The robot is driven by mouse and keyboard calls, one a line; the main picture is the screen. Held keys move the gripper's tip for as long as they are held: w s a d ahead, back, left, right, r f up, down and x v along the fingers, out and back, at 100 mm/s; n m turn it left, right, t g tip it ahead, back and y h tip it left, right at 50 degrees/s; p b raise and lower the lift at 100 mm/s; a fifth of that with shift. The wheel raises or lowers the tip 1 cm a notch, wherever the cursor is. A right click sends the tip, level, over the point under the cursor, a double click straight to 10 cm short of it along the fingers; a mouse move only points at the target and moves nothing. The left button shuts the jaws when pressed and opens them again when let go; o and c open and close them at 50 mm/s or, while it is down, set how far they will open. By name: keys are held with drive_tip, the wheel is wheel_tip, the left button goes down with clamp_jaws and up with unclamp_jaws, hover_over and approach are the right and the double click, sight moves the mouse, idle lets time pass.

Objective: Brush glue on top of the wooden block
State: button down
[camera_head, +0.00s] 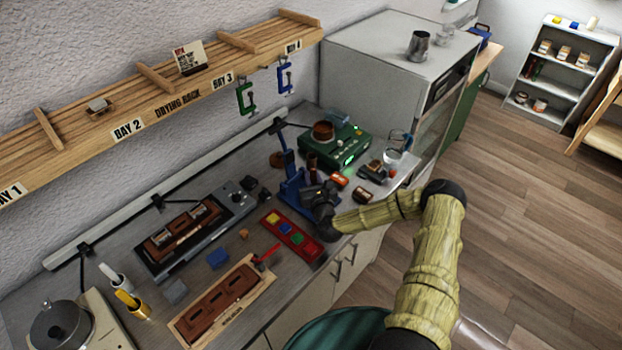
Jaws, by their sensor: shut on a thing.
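My gripper (314,193) is dark and small in the picture, at the right part of the workbench beside a blue stand (287,170). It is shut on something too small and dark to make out. A dark brown upright piece (312,164) shows just behind the gripper; I cannot tell whether it is in the jaws. A small orange-brown block (244,234), possibly the wooden block, sits on the bench left of the red tray. A brown round pot (323,130), possibly the glue pot, sits on a green device (345,149) behind the gripper. No brush can be clearly made out.
A red tray (311,254) with colored pieces lies left of my gripper. A wooden tray (180,335), a blue block (218,258) and a grey block (175,291) lie further left. A glass (394,158) stands at the right. A drying rack (180,88) hangs above.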

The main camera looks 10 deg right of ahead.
drive_tip(key=w+d+b, duration=0.2)
drive_tip(key=d, duration=0.1)
idle(0.4)
drive_tip(key=shift+s+a+f, duration=0.1)
drive_tip(key=shift+s+a, duration=0.6)
drive_tip(key=shift+a, duration=0.25)
drive_tip(key=shift+s+a, duration=0.7)
drive_tip(key=shift+a, duration=0.25)
drive_tip(key=shift+w+d+f+b, duration=0.1)
drive_tip(key=shift+w+d+b, duration=0.25)
drive_tip(key=shift+d+b, duration=0.15)
drive_tip(key=w+d+b, duration=0.1)
drive_tip(key=w+d, duration=0.1)
drive_tip(key=d, duration=0.1)
drive_tip(key=shift+w+r+b, duration=0.1)
drive_tip(key=shift+r+b, duration=0.1)
drive_tip(key=shift+b, duration=0.15)
